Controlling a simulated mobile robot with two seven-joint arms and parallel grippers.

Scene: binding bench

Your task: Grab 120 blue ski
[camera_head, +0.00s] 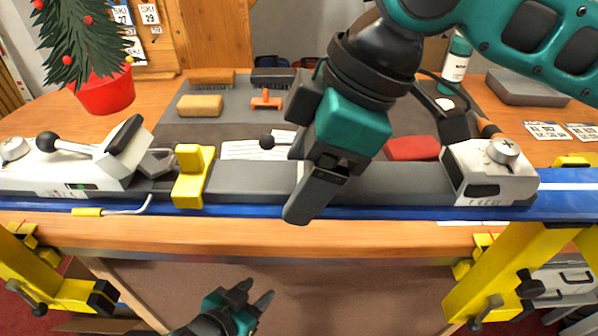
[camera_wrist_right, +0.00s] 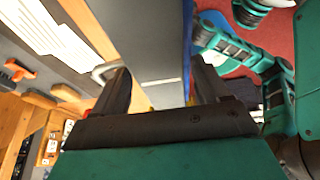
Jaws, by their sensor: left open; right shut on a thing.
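The blue ski (camera_head: 385,211) lies lengthwise along the front of the bench, its blue edge facing me, with a grey flat middle section (camera_head: 250,181) between the bindings. No 120 marking is legible. My right gripper (camera_head: 304,192) comes down from above at mid-length and is shut across the ski. Its near finger passes over the front blue edge; the far finger is hidden in the head view. The right wrist view shows the fingers on both sides of the grey section and blue edge (camera_wrist_right: 187,45). My left gripper (camera_head: 258,293) is open and empty, below and in front of the bench edge.
A white heel binding (camera_head: 70,165) and yellow block (camera_head: 192,178) are at left, a white binding (camera_head: 490,170) at right. Yellow clamps (camera_head: 500,275) stand at both ends. A mat behind holds brushes, a red pad (camera_head: 412,148) and a bottle (camera_head: 455,62). A potted tree (camera_head: 103,92) stands back left.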

